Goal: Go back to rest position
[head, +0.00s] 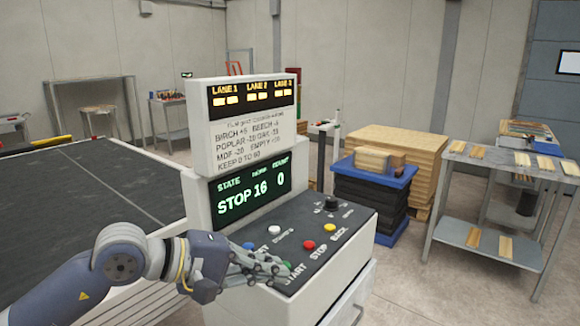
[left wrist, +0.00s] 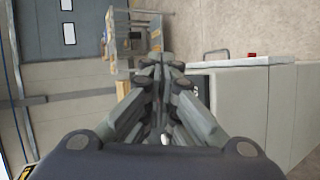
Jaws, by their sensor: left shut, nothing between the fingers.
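My left gripper (head: 272,268) is shut and empty over the left front part of the control panel (head: 321,227). Its fingertips are beside the green START button, which they partly cover; I cannot tell whether they touch it. In the left wrist view the closed fingers (left wrist: 162,70) point toward the panel's side. The panel has a white button (head: 274,230), a blue button (head: 249,245), a red button (head: 309,244), a yellow button (head: 330,227) and a black knob (head: 331,204). The display (head: 252,193) reads STOP, 16 and 0. My right gripper is out of view.
A dark conveyor belt (head: 85,190) lies left of the console. A grey shelf table (head: 480,240) with wood pieces is at the right. The floor between is clear.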

